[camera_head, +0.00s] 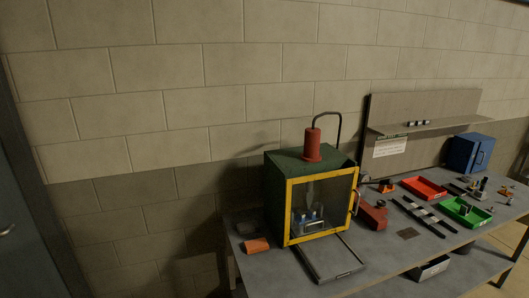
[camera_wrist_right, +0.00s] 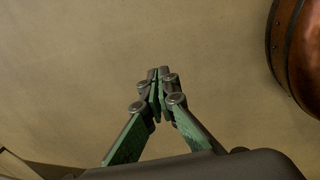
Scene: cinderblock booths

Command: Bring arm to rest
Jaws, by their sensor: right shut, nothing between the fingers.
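My right gripper (camera_wrist_right: 158,82) shows in the right wrist view. Its green and dark fingers are brought together at the tips, with nothing between them. It points over a plain tan surface and touches nothing that I can see. Neither gripper nor arm shows in the head view. My left gripper is in no view.
In the head view a grey workbench (camera_head: 384,262) holds a green cabinet with a yellow-framed door (camera_head: 322,206), a red tray (camera_head: 424,187), a green tray (camera_head: 465,212) and a blue box (camera_head: 468,152). A copper-coloured round object (camera_wrist_right: 298,50) is right of the gripper in the wrist view.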

